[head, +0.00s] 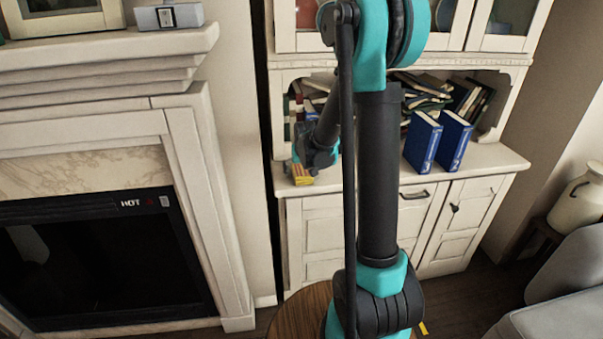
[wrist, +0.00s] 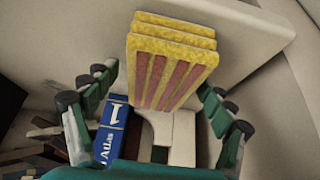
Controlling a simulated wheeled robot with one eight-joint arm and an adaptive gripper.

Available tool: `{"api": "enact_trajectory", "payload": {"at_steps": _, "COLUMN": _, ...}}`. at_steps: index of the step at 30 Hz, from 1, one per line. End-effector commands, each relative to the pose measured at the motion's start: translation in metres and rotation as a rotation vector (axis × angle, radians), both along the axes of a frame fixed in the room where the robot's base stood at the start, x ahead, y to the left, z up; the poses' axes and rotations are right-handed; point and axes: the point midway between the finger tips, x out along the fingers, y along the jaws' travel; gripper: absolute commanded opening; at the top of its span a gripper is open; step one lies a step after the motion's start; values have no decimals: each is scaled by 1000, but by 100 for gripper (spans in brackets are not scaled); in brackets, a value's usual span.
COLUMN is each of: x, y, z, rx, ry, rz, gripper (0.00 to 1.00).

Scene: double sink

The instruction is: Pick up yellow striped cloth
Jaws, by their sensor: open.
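The yellow striped cloth (wrist: 172,62) shows in the wrist view as a folded stack with yellow edges and red stripes. In the head view the cloth (head: 301,177) is a small yellow patch at the left front end of the cabinet's counter. My gripper (wrist: 158,80) is open, with one finger on each side of the cloth in the wrist view. I cannot tell whether either finger touches it. In the head view my gripper (head: 308,160) is just above the cloth and partly hides it.
A white cabinet (head: 410,205) carries the counter. Two blue books (head: 438,142) stand on it to the right, and several books lie behind on the shelf (head: 425,85). A blue atlas (wrist: 113,130) shows in the wrist view. A fireplace (head: 90,255) is at left, a grey seat (head: 555,290) at lower right.

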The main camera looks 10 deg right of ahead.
Motion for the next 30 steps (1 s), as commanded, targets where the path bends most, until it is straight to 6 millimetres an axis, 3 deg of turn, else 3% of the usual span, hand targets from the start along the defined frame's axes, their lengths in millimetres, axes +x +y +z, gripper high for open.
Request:
{"api": "enact_trajectory", "payload": {"at_steps": 6, "x": 0, "y": 0, "z": 0, "rx": 0, "ry": 0, "rz": 0, "gripper": 83}}
{"api": "enact_trajectory", "payload": {"at_steps": 18, "x": 0, "y": 0, "z": 0, "rx": 0, "ry": 0, "rz": 0, "gripper": 33}}
{"api": "enact_trajectory", "payload": {"at_steps": 30, "x": -1, "y": 0, "z": 7, "rx": 0, "ry": 0, "rz": 0, "gripper": 32}}
